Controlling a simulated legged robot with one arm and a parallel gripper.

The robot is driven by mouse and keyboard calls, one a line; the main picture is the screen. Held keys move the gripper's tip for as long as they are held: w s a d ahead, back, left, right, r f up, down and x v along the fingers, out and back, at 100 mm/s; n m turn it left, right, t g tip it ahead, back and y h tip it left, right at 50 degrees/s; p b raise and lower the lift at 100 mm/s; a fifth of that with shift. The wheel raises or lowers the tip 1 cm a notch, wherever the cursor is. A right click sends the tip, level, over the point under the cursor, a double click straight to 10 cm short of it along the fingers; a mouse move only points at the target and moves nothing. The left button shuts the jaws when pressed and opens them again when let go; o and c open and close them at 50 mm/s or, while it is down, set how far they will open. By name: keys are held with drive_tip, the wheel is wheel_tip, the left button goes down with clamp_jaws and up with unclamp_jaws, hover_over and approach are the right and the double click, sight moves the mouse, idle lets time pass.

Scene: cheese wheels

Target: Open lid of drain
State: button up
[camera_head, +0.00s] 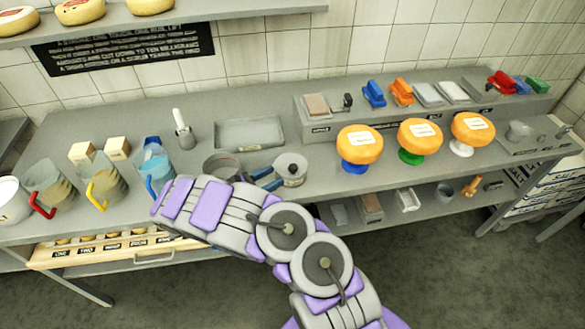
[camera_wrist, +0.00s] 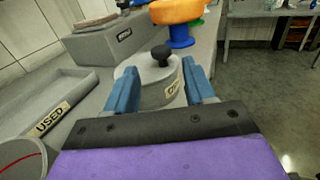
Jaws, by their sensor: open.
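The drain (camera_head: 290,173) is a grey round pot with a label on its front, standing near the counter's front edge. Its grey lid with a black knob (camera_wrist: 160,54) sits on top. The label is partly legible in the wrist view. My gripper (camera_head: 275,177) is open, with its blue fingers just left of the drain in the head view. In the wrist view, my gripper (camera_wrist: 160,70) has one finger on each side of the drain, with the lid and knob between and beyond them. Nothing is held. I cannot tell whether the fingers touch the pot.
A grey tray labelled USED (camera_wrist: 50,95) lies behind to the left. A round grey pan (camera_head: 222,163) stands left of the drain, partly behind my arm. A raised shelf block (camera_head: 318,130) and orange cheese wheels on coloured stands (camera_head: 360,145) are to the right.

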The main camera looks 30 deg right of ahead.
sight(293, 166)
drive_tip(key=d, duration=0.2)
drive_tip(key=d+b, duration=0.1)
drive_tip(key=d, duration=0.2)
drive_tip(key=w+d, duration=0.1)
drive_tip(key=d, duration=0.2)
drive_tip(key=shift+d, duration=0.25)
drive_tip(key=shift+a, duration=0.1)
drive_tip(key=shift+c, duration=0.3)
clamp_jaws()
